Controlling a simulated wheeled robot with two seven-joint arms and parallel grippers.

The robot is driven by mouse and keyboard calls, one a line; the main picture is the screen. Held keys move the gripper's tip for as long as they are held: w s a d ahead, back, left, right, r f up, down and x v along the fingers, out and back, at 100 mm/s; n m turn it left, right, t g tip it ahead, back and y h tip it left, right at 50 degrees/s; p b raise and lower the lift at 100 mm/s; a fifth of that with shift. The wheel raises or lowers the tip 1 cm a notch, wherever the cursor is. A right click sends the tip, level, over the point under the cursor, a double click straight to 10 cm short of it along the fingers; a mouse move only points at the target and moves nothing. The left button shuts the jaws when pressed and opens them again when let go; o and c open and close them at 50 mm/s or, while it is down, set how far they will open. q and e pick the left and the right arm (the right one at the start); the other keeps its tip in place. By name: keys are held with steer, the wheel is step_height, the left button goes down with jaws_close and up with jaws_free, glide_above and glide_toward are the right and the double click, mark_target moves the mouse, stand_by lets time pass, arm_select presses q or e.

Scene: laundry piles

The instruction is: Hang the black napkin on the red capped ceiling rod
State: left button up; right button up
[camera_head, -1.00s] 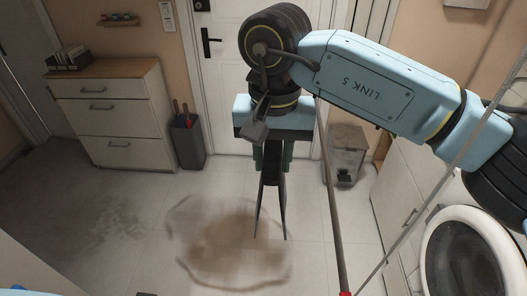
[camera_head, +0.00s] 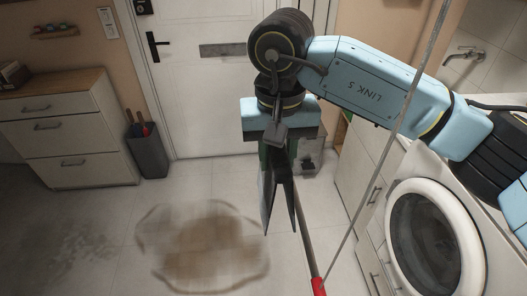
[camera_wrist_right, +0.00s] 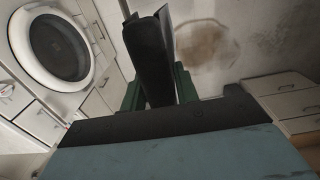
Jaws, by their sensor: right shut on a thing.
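My right gripper (camera_head: 277,160) points down near the middle of the head view. It is shut on the black napkin (camera_head: 287,193), which hangs folded below the fingers in narrow dark flaps. In the right wrist view the napkin (camera_wrist_right: 148,62) stretches out from between the green fingers of the right gripper (camera_wrist_right: 160,92). The ceiling rod (camera_head: 307,243) shows just right of the napkin, partly hidden behind the gripper and napkin, with its red cap (camera_head: 318,286) at the lower end. I cannot tell whether napkin and rod touch. My left gripper is out of view.
A washing machine (camera_head: 393,190) and white cabinets (camera_head: 352,165) stand at the right. A thin grey line (camera_head: 385,165) slants down in front of them. A drawer chest (camera_head: 60,140) and a dark bin (camera_head: 147,152) stand at the left. The tiled floor with a brown stain (camera_head: 205,250) is open.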

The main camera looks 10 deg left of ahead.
steer(key=p, duration=0.2)
glide_above(299, 209)
step_height(299, 209, down, 16)
steer(key=b, duration=1.6)
steer(key=shift+d, duration=0.1)
steer(key=shift+f, duration=0.1)
steer(key=o, duration=1.1)
